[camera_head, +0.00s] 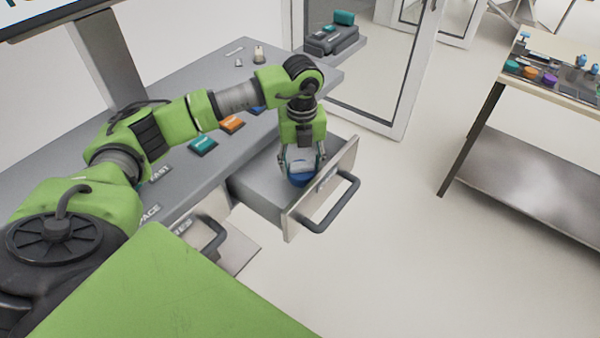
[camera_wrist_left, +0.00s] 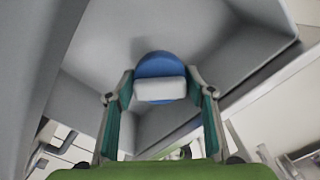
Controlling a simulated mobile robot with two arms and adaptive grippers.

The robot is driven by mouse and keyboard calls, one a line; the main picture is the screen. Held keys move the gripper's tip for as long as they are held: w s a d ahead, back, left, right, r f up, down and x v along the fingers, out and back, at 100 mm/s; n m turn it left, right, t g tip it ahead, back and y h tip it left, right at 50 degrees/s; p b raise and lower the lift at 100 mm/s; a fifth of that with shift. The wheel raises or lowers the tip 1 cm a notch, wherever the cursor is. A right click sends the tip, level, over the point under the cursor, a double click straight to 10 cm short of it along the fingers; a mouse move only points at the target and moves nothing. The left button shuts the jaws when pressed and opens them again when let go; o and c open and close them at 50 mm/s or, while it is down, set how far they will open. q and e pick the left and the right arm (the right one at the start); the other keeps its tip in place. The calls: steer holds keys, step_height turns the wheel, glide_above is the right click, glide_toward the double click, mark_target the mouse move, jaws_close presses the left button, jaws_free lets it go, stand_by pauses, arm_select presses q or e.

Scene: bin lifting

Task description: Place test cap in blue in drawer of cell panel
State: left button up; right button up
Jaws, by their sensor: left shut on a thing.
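The blue test cap (camera_head: 299,179) is a round blue piece with a white block-shaped top. My left gripper (camera_head: 302,172) points down and is shut on it, over the open drawer (camera_head: 262,192) of the cell panel. In the left wrist view the cap (camera_wrist_left: 158,66) shows between the fingers of my left gripper (camera_wrist_left: 160,95), with the grey drawer interior (camera_wrist_left: 215,30) around it. I cannot tell whether the cap touches the drawer floor. My right gripper is not in view.
The drawer front has a dark handle (camera_head: 333,205). Teal (camera_head: 203,145) and orange (camera_head: 232,124) pieces lie on the grey counter (camera_head: 180,85) behind. Another handle (camera_head: 214,234) is at lower left. A table (camera_head: 560,60) with coloured caps stands right, across clear floor.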

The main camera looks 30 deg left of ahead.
mark_target(301, 176)
arm_select(q)
step_height(301, 176, down, 4)
steer(key=shift+a+r+p, duration=0.1)
steer(key=shift+p, duration=0.3)
steer(key=o, duration=1.2)
steer(key=shift+o, duration=0.2)
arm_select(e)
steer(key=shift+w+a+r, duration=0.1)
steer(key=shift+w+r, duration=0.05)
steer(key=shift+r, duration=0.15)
arm_select(q)
step_height(301, 176, up, 11)
steer(key=b, duration=0.3)
steer(key=shift+r, duration=0.55)
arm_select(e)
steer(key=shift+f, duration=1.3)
